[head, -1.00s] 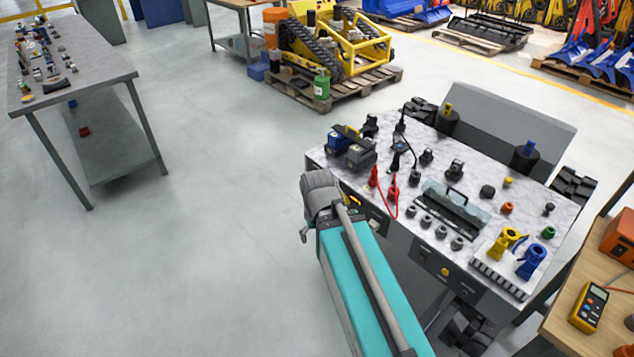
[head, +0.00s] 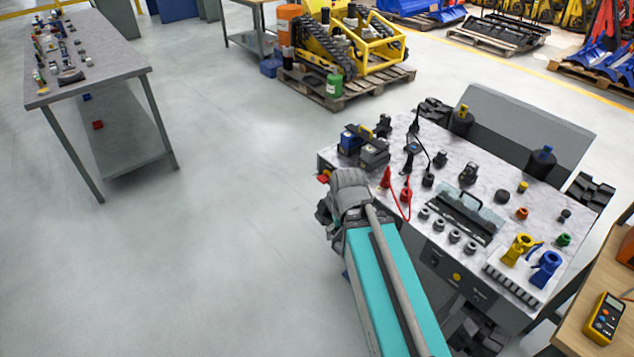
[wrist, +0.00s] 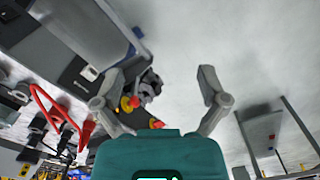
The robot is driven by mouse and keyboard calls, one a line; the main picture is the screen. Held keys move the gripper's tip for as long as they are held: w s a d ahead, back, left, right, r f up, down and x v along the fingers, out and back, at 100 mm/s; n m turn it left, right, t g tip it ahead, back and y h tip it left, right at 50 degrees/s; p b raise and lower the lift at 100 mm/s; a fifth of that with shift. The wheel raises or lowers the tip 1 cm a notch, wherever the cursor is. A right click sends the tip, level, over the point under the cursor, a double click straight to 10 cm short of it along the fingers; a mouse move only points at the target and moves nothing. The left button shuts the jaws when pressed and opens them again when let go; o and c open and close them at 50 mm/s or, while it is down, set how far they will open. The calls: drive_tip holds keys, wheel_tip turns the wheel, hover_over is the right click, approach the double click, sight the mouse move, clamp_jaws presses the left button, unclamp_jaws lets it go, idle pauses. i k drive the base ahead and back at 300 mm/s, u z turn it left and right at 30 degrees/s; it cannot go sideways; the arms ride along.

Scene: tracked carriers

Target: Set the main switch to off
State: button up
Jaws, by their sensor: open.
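A red knob on a yellow disc, which looks like the main switch (wrist: 128,103), shows in the wrist view beside the left finger, near the carrier's dark side panel. Its setting is too small to read. My gripper (wrist: 161,100) is open and empty, with its two fingers spread wide. The left finger overlaps the panel in the picture, and the right finger is over plain floor. In the head view my arm hides the switch panel and most of the gripper. A small red and yellow part (head: 324,178) shows at the carrier's left corner; I cannot tell if it is the switch.
The carrier's marble-like top (head: 400,150) holds batteries, a red cable (head: 408,205), a clear-lidded tray and several plugs. A wooden bench with a yellow meter (head: 605,318) stands at the right. A grey table (head: 120,82) stands at the left. The floor between is clear.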

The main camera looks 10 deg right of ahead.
sight(323, 178)
drive_tip(key=k, duration=0.65)
drive_tip(key=u, duration=0.5)
drive_tip(key=i, duration=1.15)
drive_tip(key=z, duration=0.2)
